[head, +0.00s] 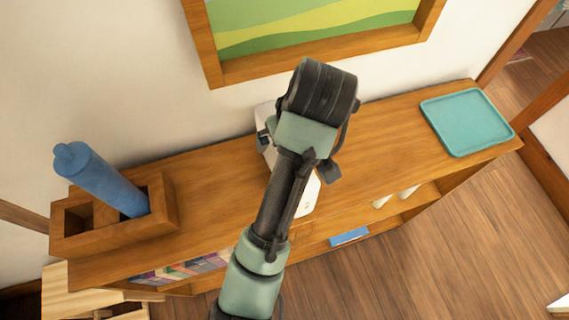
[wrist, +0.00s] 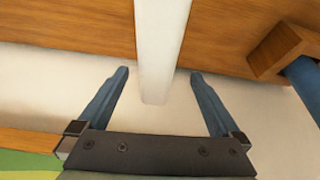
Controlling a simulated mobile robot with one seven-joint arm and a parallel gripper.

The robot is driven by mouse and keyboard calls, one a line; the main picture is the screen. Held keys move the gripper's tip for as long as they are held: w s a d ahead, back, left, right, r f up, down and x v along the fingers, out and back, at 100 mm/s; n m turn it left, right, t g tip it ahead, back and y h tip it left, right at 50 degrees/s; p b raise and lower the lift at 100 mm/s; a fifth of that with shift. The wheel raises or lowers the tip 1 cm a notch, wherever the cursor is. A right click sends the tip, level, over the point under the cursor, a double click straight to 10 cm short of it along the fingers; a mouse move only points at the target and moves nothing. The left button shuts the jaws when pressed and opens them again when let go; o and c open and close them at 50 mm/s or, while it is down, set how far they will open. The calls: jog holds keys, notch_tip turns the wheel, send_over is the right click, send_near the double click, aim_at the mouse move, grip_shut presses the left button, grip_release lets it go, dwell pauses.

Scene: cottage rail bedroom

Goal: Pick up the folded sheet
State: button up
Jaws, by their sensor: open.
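A white piece, likely the folded sheet (head: 308,196), is on top of the wooden shelf unit in the head view. My arm covers its middle, and only parts of it show on either side. In the wrist view a long, narrow white strip, likely the same sheet (wrist: 162,45), runs from the top edge down to between my fingertips. My gripper (wrist: 160,76) is open, with a blue finger on each side of the strip. Gaps show between the strip and both fingers, so the fingers look apart from it. My fingertips are hidden in the head view.
A wooden box (head: 72,238) with a blue bottle-like object (head: 100,180) stands at the left of the shelf unit top (head: 390,130). A teal tray (head: 467,122) lies at the right end. A framed picture (head: 310,25) hangs on the wall behind. Books (head: 180,270) fill a lower shelf.

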jog(key=shift+p+x, duration=0.55)
jog(key=shift+x, duration=0.55)
jog(key=shift+d+p+x, duration=0.2)
jog(key=shift+p+x, duration=0.2)
jog(key=shift+x, duration=1)
jog(key=shift+d+p+x, duration=0.15)
jog(key=shift+p+x, duration=0.25)
jog(key=shift+x, duration=1.05)
jog(key=shift+s, duration=0.1)
grip_shut()
